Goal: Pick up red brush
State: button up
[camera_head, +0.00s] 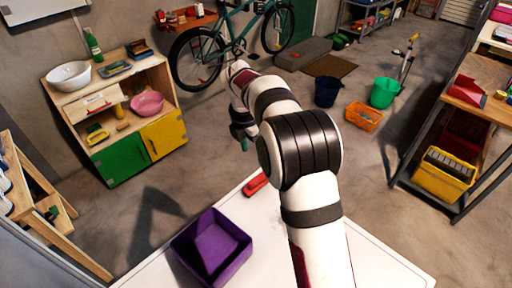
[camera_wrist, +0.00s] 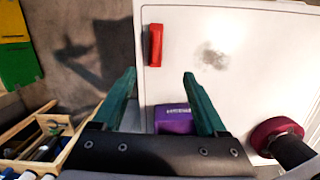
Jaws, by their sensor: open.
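The red brush (camera_head: 256,184) lies on the white table top (camera_head: 262,232) near its far edge, just left of my arm in the head view. In the wrist view the red brush (camera_wrist: 155,45) lies close to the table's left edge, ahead of my fingertips and apart from them. My gripper (camera_wrist: 158,78) has its two green fingers spread with nothing between them. In the head view my gripper (camera_head: 243,140) is partly hidden behind my own arm, beyond the table's far edge.
A purple bin (camera_head: 212,246) stands on the table left of the brush; it also shows low in the wrist view (camera_wrist: 173,119). A wooden cabinet (camera_head: 120,118) stands at the left. A workbench (camera_head: 482,95) stands at the right. The table around the brush is clear.

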aim_at(256, 178)
jog(key=f, duration=0.5)
jog(key=w+f, duration=0.1)
jog(key=f, duration=0.4)
jog(key=w+d+f, duration=0.1)
jog(key=f, duration=0.5)
jog(key=shift+w+d, duration=0.1)
jog(key=shift+w, duration=0.05)
jog(key=shift+r, duration=0.1)
grip_shut()
